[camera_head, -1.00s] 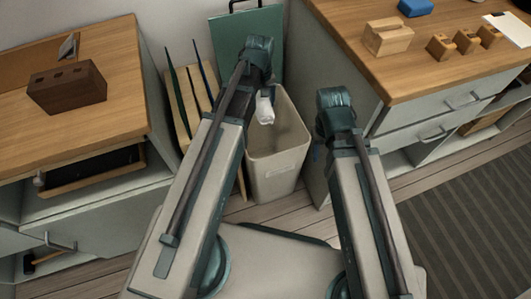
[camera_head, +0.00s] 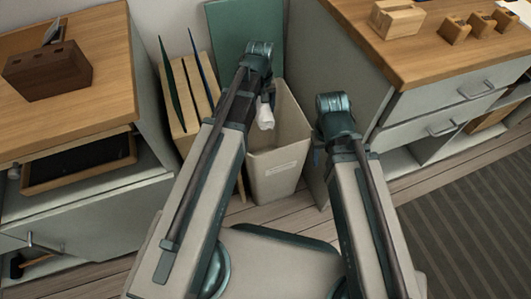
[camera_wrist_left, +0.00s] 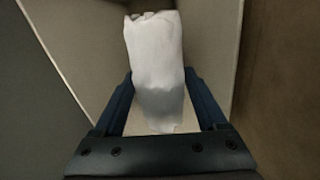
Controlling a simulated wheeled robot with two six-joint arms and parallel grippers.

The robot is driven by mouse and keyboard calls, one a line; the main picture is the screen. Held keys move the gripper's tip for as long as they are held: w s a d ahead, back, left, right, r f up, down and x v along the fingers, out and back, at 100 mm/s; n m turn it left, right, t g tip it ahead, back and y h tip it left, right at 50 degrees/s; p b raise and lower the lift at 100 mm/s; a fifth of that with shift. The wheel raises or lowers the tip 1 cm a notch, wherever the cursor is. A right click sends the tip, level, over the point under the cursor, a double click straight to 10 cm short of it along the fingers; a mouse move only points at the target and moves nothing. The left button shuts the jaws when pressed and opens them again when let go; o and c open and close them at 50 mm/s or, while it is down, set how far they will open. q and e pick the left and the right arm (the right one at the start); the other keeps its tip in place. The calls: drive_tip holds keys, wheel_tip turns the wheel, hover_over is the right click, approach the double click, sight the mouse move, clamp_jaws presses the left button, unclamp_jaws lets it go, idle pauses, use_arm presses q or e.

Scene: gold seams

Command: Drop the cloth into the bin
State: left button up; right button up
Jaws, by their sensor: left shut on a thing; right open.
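The white cloth (camera_head: 265,117) hangs from my left gripper (camera_head: 267,96), over the opening of the tall beige bin (camera_head: 278,180). In the left wrist view the cloth (camera_wrist_left: 157,50) sits between the two dark fingers of my left gripper (camera_wrist_left: 160,85), which is shut on it. Pale inner walls of the bin (camera_wrist_left: 213,40) show around and below the cloth. My right gripper (camera_head: 317,155) is open, to the right of the bin, and mostly hidden behind its own arm.
A wooden-topped cabinet (camera_head: 110,50) with a dark block (camera_head: 47,70) stands at left. Boards (camera_head: 182,110) lean beside the bin, and a green panel (camera_head: 230,30) stands behind it. A drawer cabinet (camera_head: 400,70) stands close on the right. A striped rug (camera_head: 470,215) lies at lower right.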

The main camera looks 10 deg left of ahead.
use_arm(q)
drive_tip(key=shift+f, duration=0.1)
drive_tip(key=o, duration=1.1)
wheel_tip(320, 180, up, 14)
drive_tip(key=p, duration=1.4)
drive_tip(key=shift+f, duration=0.1)
drive_tip(key=s+d+r+m+p, duration=0.3)
drive_tip(key=s+r+p, duration=0.1)
drive_tip(key=r+p, duration=0.3)
drive_tip(key=s+d+r+m+p, duration=0.3)
drive_tip(key=s+d+r+p, duration=0.1)
drive_tip(key=r+p, duration=0.3)
drive_tip(key=s+d+r+m+y+p, duration=0.1)
drive_tip(key=s+d+r+m+p, duration=0.2)
drive_tip(key=s+r+p, duration=0.3)
drive_tip(key=shift+s+d+r+m+p, duration=0.1)
drive_tip(key=shift+r+m+p, duration=0.05)
drive_tip(key=shift+r+p, duration=0.4)
drive_tip(key=shift+d+r+m+p, duration=0.1)
drive_tip(key=shift+r+m+p, duration=0.05)
drive_tip(key=shift+r+p, duration=0.35)
